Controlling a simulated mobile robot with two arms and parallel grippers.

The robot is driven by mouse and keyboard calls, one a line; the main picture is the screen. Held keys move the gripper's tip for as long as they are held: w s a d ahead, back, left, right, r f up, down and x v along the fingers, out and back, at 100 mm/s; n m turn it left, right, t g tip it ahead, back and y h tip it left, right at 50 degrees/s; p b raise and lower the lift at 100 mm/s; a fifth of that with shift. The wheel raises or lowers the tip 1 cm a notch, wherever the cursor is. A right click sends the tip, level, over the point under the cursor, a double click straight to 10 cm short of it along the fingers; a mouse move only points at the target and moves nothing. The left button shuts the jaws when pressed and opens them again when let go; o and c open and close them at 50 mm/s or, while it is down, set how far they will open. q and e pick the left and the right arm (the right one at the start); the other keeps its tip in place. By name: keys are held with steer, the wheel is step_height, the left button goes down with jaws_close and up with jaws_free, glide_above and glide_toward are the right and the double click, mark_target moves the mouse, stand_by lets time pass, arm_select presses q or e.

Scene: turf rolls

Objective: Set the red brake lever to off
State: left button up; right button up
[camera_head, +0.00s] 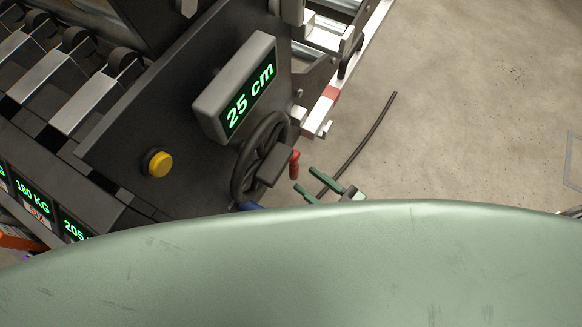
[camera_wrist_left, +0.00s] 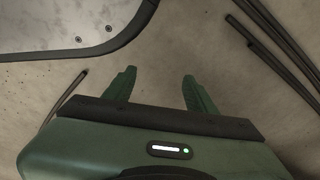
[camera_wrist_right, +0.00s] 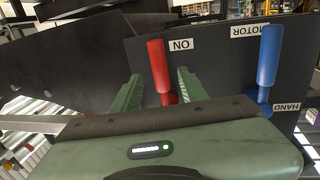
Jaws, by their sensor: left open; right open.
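The red brake lever (camera_wrist_right: 158,60) stands between the two open fingers of my right gripper (camera_wrist_right: 158,76) in the right wrist view. An upside-down ON label (camera_wrist_right: 182,45) is beside the lever's grip. In the head view the red lever (camera_head: 294,164) shows just right of the black handwheel, and the green fingers of my right gripper (camera_head: 304,178) are open close to it. I cannot tell if the fingers touch it. My left gripper (camera_wrist_left: 160,82) is open and empty over bare floor in the left wrist view; it does not show in the head view.
A blue lever (camera_wrist_right: 268,60) with MOTOR and HAND labels stands right of the red one. In the head view are a black handwheel (camera_head: 262,155), a yellow button (camera_head: 159,164) and a 25 cm display (camera_head: 236,87). Open concrete floor (camera_head: 470,120) lies to the right.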

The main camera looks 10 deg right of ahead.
mark_target(297, 174)
steer(key=x, duration=0.5)
steer(key=shift+w+a, duration=0.25)
jaws_close()
stand_by(1.2)
